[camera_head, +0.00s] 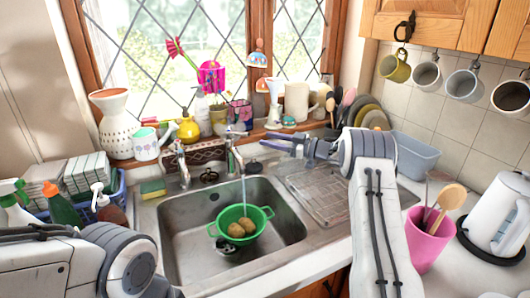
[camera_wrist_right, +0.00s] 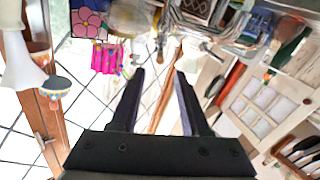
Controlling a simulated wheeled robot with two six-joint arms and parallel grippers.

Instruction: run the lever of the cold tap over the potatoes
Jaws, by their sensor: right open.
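Brown potatoes (camera_head: 240,228) lie in a green colander (camera_head: 258,240) in the steel sink. A thin stream of water falls onto them from the right-hand tap (camera_head: 232,152). A second tap (camera_head: 181,165) stands to its left; I cannot read which is cold. My right gripper (camera_head: 275,141) is open and empty, pointing left behind the sink, its fingertips a little right of the right-hand tap's top; I cannot tell if they touch it. Its two dark fingers (camera_wrist_right: 160,72) are spread in the right wrist view. My left arm shows at lower left, but its gripper is out of frame.
A ribbed drainer (camera_head: 315,190) lies right of the sink. Bottles crowd the left; a pink utensil pot (camera_head: 425,240) and kettle (camera_head: 496,215) stand right.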

